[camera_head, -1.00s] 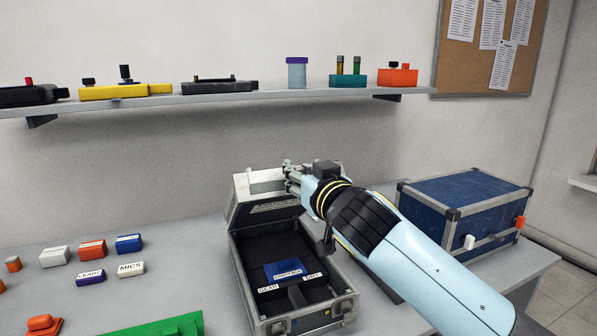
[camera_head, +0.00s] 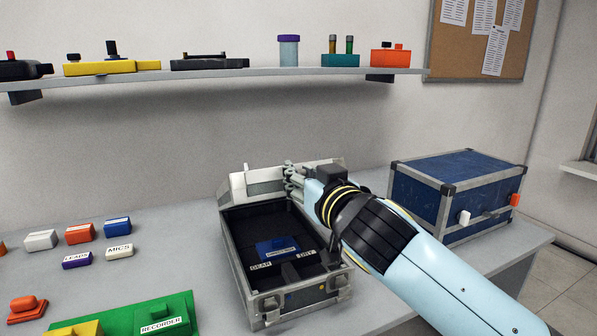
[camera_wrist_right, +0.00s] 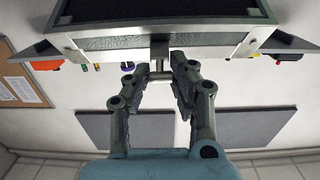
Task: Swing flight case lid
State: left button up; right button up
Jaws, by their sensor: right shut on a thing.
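The flight case (camera_head: 240,272) stands on the table with its lid (camera_head: 262,184) raised at the back, leaning over the rear edge. A dark lining and a blue block (camera_head: 277,246) show inside, with labels reading GEAR and DRY. My right gripper (camera_head: 292,182) is at the lid's upper edge and hides part of it. In the right wrist view, my right gripper (camera_wrist_right: 160,76) is shut on a small tab (camera_wrist_right: 160,50) on the pale lid edge (camera_wrist_right: 205,47). My left gripper is not in view.
A blue case (camera_head: 455,180) with metal edges stands to the right, beyond my right arm. Small labelled blocks (camera_head: 80,233) and a green tray (camera_head: 160,312) lie to the left. A wall shelf (camera_head: 230,74) with several devices runs above the back of the table.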

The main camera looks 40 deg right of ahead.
pick_arm(q)
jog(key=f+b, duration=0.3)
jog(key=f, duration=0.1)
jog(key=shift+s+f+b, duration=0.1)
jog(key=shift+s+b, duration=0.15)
jog(key=shift+b, duration=0.1)
pick_arm(e)
jog(key=s+f, duration=0.1)
jog(key=f, duration=0.2)
jog(key=s+f, duration=0.1)
jog(key=shift+s+a+f, duration=0.15)
jog(key=shift+s+a, duration=0.15)
jog(key=shift+a, duration=0.05)
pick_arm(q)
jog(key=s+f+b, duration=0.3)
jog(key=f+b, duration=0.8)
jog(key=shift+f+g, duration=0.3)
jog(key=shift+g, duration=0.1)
pick_arm(e)
jog(key=s+f, duration=0.3)
jog(key=f, duration=0.8)
jog(key=shift+s+a+f, duration=0.15)
jog(key=shift+s+a, duration=0.2)
jog(key=shift+a, duration=0.1)
pick_arm(q)
jog(key=shift+b, duration=0.3)
